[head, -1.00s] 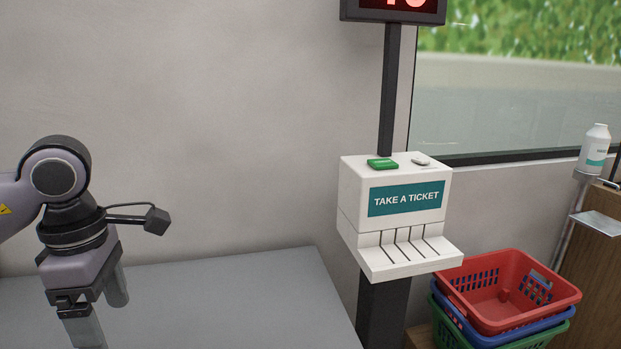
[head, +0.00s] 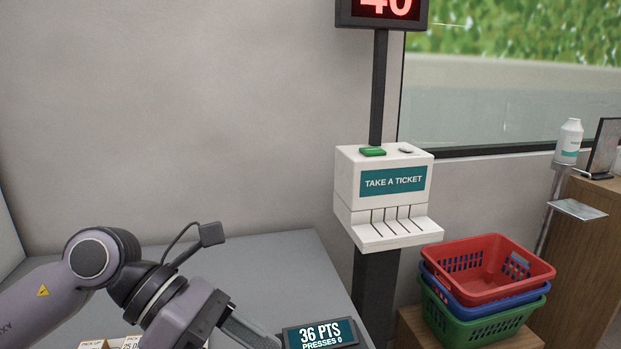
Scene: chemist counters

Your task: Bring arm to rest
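My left arm comes in from the lower left, over the grey counter (head: 290,262). My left gripper (head: 246,332) points down and to the right near the bottom edge. One grey finger shows, and the rest is hidden or cut off by the frame, so its opening is unclear. I see nothing held in the visible part. My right arm and gripper are out of view.
A small display reading 36 PTS (head: 320,334) is close to the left gripper's finger. Boxes (head: 95,344) show at the bottom left. A ticket dispenser (head: 392,205) stands beyond the counter, with stacked baskets (head: 487,268) to its right.

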